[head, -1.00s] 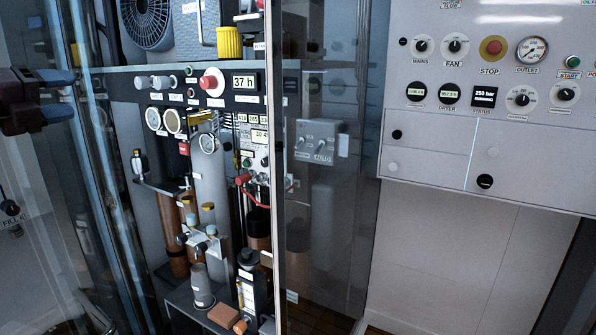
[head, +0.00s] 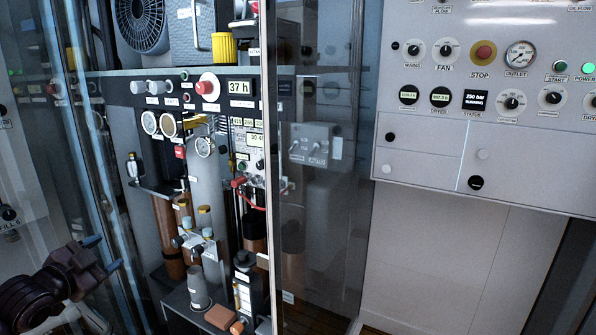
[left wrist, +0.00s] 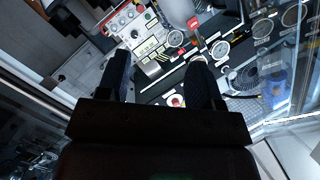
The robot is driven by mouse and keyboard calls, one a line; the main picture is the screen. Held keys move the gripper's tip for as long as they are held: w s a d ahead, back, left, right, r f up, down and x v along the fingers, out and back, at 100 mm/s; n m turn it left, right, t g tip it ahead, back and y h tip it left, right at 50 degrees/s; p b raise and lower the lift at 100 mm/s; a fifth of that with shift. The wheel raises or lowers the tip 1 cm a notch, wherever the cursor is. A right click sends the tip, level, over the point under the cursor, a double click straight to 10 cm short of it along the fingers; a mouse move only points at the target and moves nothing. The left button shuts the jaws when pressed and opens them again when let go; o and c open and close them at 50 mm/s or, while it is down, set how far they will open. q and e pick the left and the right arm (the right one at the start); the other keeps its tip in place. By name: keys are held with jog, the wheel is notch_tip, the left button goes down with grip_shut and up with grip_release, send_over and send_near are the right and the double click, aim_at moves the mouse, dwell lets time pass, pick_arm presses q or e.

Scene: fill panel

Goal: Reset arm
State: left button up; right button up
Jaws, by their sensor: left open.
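My left gripper (head: 102,254) is at the lower left of the head view, in front of the glass on the left side of the open cabinet. Its two blue-tipped fingers are apart with nothing between them. In the left wrist view the dark fingers (left wrist: 160,72) are spread, and the cabinet's gauges and labels show beyond them. My arm (head: 40,295) comes in from the lower left corner. My right gripper is in neither view.
The cabinet holds a 37 h display (head: 240,87), a red knob (head: 207,87), a yellow cap (head: 223,47) and brown cylinders (head: 169,240). A glass door (head: 320,215) stands right of it. A grey control panel (head: 425,165) with a red STOP button (head: 483,53) is further right.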

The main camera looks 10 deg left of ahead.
pick_arm(q)
jog(key=s+d+f+n+g, duration=0.1)
jog(key=s+d+f+n, duration=0.2)
jog(key=s+d+f, duration=0.3)
jog(key=s+d+f+n+g+p, duration=0.1)
jog(key=s+d+f, duration=0.5)
jog(key=s+f, duration=0.7)
jog(key=s+d+f+n+g+y+p, duration=0.1)
jog(key=s+d+f+n+g, duration=0.2)
jog(key=s+d+f, duration=0.3)
jog(key=s+f+n, duration=0.1)
jog(key=s+f, duration=0.2)
jog(key=s, duration=0.1)
jog(key=shift+d+f+n, duration=0.3)
jog(key=shift+d+f, duration=0.1)
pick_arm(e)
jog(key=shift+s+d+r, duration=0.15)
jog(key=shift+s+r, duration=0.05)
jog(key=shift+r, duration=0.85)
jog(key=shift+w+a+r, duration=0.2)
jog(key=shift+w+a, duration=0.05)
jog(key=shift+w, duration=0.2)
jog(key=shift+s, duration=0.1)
